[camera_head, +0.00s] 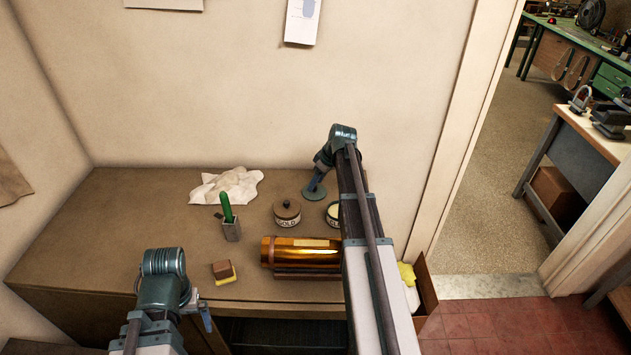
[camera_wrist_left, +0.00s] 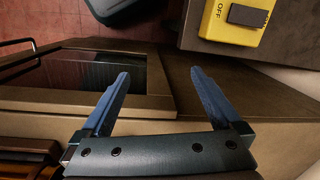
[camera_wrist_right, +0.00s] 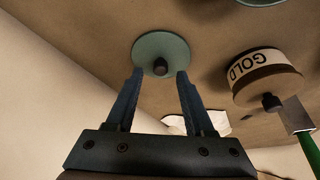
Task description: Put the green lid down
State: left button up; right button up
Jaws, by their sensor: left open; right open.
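The green lid (camera_head: 312,193) lies on the tabletop near the back wall, to the right of the jar marked GOLD. In the right wrist view the lid (camera_wrist_right: 150,50) is a green disc with a dark knob, lying just beyond my fingertips. My right gripper (camera_wrist_right: 158,74) is open, with its fingers apart and pointing at the lid; the knob shows between the fingertip lines. In the head view the right gripper (camera_head: 318,184) is just above the lid. My left gripper (camera_wrist_left: 162,72) is open and empty, low at the table's front left, also in the head view (camera_head: 203,309).
The GOLD jar (camera_head: 287,213) with brown lid and an open jar (camera_head: 333,213) stand nearby, the latter partly hidden by my right arm. A brass cylinder (camera_head: 305,252) lies in front. A crumpled cloth (camera_head: 227,186) lies behind.

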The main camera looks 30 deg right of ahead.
jog(key=p+v, duration=0.9)
jog(key=v, duration=0.1)
jog(key=shift+r, duration=0.25)
jog(key=shift+s+d, duration=0.1)
jog(key=shift+s, duration=0.05)
jog(key=s+a+f+g, duration=0.1)
jog(key=s+a, duration=0.2)
jog(key=a, duration=0.8)
jog(key=s+a+g, duration=0.1)
jog(key=s+a, duration=0.2)
jog(key=a, duration=0.7)
jog(key=s+a+m+g+h, duration=0.1)
jog(key=s+a+g+h, duration=0.1)
jog(key=s+a, duration=1.5)
jog(key=shift+a+f+h, duration=0.35)
jog(key=shift+a+h, duration=0.15)
jog(key=shift+a, duration=0.15)
